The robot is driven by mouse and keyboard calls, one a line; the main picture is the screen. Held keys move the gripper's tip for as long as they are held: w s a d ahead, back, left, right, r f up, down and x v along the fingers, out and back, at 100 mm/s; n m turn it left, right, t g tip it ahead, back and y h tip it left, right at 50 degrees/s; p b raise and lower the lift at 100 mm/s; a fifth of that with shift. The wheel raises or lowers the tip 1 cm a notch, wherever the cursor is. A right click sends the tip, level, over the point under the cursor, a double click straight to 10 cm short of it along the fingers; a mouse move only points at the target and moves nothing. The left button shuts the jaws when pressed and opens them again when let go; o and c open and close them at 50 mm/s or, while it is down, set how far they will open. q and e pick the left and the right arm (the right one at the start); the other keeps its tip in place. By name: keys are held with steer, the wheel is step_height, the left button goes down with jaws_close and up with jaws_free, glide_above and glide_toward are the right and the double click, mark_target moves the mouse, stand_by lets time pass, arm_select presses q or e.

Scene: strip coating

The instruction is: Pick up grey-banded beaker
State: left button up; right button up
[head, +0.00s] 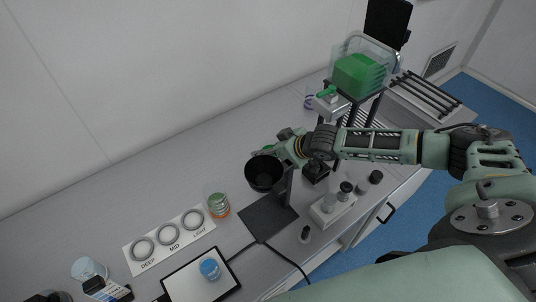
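I cannot make out a grey band on any beaker. A clear beaker (217,205) with orange and green at its lower part stands right of the ring card. Another clear beaker (88,269) with a bluish look stands at the lower left. My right gripper (283,146) is above the bench, just beside the black bowl (264,173). A bit of green shows by its fingers, and I cannot tell whether they are open or shut on something. My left gripper is not in view.
A white card (168,242) with three grey rings reads DEEP, MID, LIGHT. A blue-topped container (209,269) sits on a white pad (192,285). A white block (332,208) holds small vessels. A green box (359,74) stands at the back on a rack. The back left bench is clear.

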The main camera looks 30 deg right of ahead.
steer(key=s+d+r+b, duration=0.1)
steer(key=s+d+r, duration=0.1)
steer(key=s, duration=0.4)
steer(key=s+d+r+b, duration=0.2)
steer(key=s+d+r, duration=0.1)
steer(key=s+r, duration=0.2)
steer(key=shift+s+d, duration=0.2)
steer(key=shift+s, duration=0.2)
steer(key=shift+r, duration=0.1)
stand_by(0.5)
steer(key=o, duration=0.5)
steer(key=c, duration=0.5)
steer(key=shift+r, duration=0.15)
